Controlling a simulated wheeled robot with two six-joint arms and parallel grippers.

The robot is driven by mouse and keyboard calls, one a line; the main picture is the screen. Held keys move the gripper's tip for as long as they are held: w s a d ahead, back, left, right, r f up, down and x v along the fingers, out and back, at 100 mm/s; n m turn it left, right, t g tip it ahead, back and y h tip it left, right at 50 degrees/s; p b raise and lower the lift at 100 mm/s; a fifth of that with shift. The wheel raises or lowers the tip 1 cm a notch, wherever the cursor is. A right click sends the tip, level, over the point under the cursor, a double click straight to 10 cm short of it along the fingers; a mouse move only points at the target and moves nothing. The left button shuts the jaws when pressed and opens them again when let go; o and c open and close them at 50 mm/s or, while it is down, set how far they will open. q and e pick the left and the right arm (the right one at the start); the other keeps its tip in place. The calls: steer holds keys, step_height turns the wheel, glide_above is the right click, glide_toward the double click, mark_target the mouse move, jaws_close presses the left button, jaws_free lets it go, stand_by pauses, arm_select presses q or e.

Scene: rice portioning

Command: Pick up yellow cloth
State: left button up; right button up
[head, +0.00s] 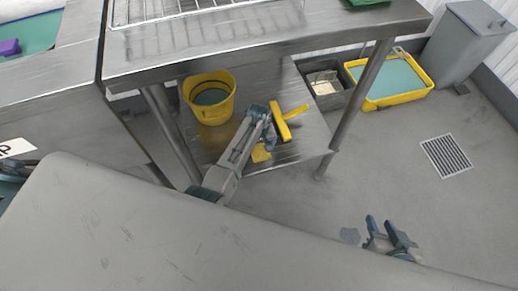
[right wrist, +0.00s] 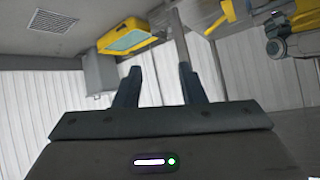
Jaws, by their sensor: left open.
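A small piece of yellow cloth (head: 262,153) lies on the lower metal shelf in the head view, partly hidden by my left arm. My left gripper (head: 269,128) is over the shelf, just above the cloth in the picture and beside a yellow tool with a handle (head: 284,124). It is open; whether it touches the cloth or the tool is hard to tell. My right gripper (head: 387,228) is open and empty above the floor, far from the cloth. Its two fingers stand apart in the right wrist view (right wrist: 158,78).
A yellow bucket (head: 209,112) stands on the lower shelf (head: 312,140), left of my left gripper. Table legs (head: 362,95) flank the shelf. A grey box (head: 325,100), a yellow tray (head: 428,88) and a grey bin (head: 464,50) stand behind. The floor around the drain (head: 446,155) is clear.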

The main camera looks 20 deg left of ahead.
mark_target(258, 150)
arm_select(q)
steer(key=c, duration=1.1)
steer(key=shift+o, duration=0.2)
steer(key=shift+r, duration=0.1)
steer(key=shift+r+p, duration=0.4)
steer(key=shift+r, duration=0.45)
steer(key=shift+s+r+p, duration=0.25)
steer(key=shift+r+p, duration=0.05)
steer(key=shift+r, duration=0.2)
steer(key=shift+s+r+p, duration=0.25)
steer(key=shift+r, duration=0.2)
steer(key=s+d+r+p, duration=0.1)
steer(key=s+p, duration=0.2)
steer(key=s, duration=1.2)
arm_select(e)
steer(key=s+d+r+g, duration=0.1)
steer(key=g, duration=0.1)
steer(key=s+d+r+n+g+h, duration=0.1)
steer(key=s+d+g, duration=0.1)
steer(key=shift+r+g+h, duration=0.25)
steer(key=shift+g+h, duration=0.05)
steer(key=shift+g, duration=0.1)
